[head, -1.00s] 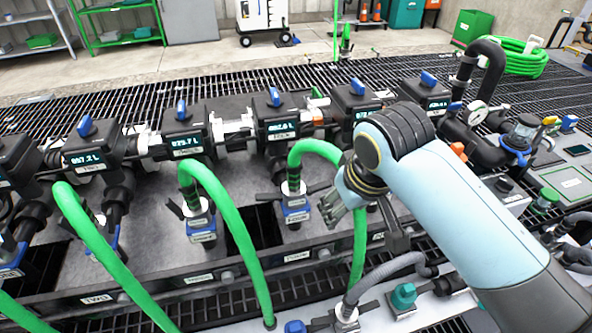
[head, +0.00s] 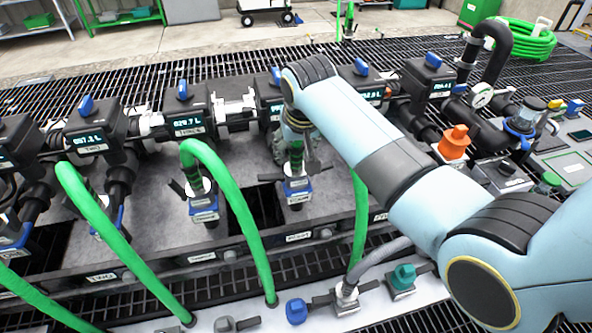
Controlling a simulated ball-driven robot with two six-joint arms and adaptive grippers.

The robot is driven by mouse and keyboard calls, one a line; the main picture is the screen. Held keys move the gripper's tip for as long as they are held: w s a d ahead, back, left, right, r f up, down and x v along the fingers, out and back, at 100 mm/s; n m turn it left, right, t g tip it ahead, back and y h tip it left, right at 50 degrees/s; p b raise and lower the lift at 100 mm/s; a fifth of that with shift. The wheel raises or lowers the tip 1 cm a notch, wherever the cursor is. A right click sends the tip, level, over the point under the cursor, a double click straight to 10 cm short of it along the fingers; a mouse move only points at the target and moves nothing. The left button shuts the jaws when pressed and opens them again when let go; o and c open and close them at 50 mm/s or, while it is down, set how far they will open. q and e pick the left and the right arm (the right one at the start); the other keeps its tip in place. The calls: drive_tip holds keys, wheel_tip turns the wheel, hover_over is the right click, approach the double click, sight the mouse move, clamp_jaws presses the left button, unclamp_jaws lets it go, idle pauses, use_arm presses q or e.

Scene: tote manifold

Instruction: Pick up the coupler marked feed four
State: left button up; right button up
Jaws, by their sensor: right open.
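The coupler (head: 296,186) at the valve station whose front plate appears to read four stands upright, with a blue collar and a small white label. Its green hose is mostly hidden behind my right arm and shows again lower down (head: 361,215). My right gripper (head: 298,150) is open, pointing down at the top of this coupler where the hose joins it. The arm covers part of the gripper, so I cannot tell whether the fingers touch the coupler. My left gripper is not in view.
Neighbouring couplers stand to the left, one (head: 203,208) with a green hose (head: 230,200) arching close by. Meters with blue handles (head: 183,88) line the back. An orange fitting (head: 455,141) sits right of my arm. A grey hose (head: 378,262) and teal fitting (head: 403,277) lie in front.

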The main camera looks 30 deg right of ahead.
drive_tip(key=x, duration=0.3)
drive_tip(key=shift+w+d+f, duration=0.1)
clamp_jaws()
